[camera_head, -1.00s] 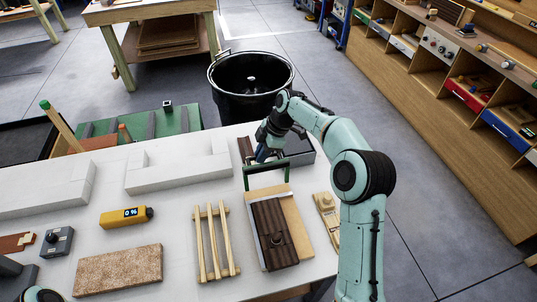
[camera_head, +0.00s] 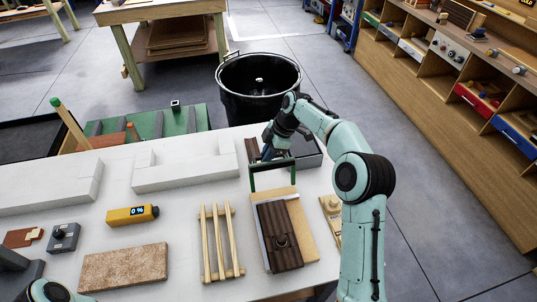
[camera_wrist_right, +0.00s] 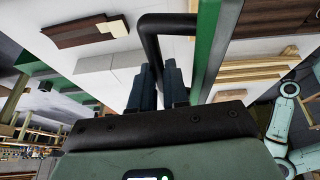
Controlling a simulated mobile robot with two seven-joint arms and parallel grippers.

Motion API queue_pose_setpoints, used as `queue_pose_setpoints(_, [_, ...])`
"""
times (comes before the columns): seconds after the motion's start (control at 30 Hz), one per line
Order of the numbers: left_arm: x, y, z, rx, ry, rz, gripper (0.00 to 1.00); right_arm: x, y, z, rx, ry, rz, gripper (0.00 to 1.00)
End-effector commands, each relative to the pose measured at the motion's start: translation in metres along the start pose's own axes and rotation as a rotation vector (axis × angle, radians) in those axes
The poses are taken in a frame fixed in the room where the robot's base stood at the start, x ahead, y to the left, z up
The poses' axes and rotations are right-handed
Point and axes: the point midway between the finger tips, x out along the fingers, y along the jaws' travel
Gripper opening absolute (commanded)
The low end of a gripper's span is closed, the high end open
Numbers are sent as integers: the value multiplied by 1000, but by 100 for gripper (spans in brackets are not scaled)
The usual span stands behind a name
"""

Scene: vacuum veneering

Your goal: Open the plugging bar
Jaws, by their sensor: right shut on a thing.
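The plugging bar appears to be the green bar (camera_head: 272,162) with green uprights, standing across the far end of a dark brown veneer panel (camera_head: 280,235) on a pale board. In the wrist view the green bar (camera_wrist_right: 208,50) runs upright beside a black bent handle (camera_wrist_right: 150,35). My right gripper (camera_head: 270,150) is just behind the bar. In the wrist view, its dark fingers (camera_wrist_right: 158,85) are shut around the lower end of the black handle. The exact contact is partly hidden.
A slatted wooden rack (camera_head: 218,245), a speckled board (camera_head: 122,268) and a yellow meter (camera_head: 132,215) lie left of the panel. White blocks (camera_head: 185,172) stand behind them. A black bin (camera_head: 258,85) stands beyond the table. A small pale wooden piece (camera_head: 331,215) is close to my right arm.

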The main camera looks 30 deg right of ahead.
Motion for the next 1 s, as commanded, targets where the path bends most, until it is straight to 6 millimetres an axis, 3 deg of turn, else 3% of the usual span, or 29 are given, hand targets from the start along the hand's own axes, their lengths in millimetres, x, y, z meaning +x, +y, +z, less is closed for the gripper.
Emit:
queue_pose_setpoints(0.07, [0,0,0,0,0,0,43,3,8,6,2,-10,32,0])
queue_pose_setpoints(0.1, [0,0,0,0,0,0,43,3,8,6,3,-10,31,24])
queue_pose_setpoints(0.17, [0,0,0,0,0,0,43,3,8,6,3,-10,32,40])
queue_pose_setpoints(0.83, [0,0,0,0,0,0,43,4,7,3,2,-4,27,40])
queue_pose_setpoints(1.0, [-2,1,-2,1,2,1,43,-10,7,2,1,-3,31,40])
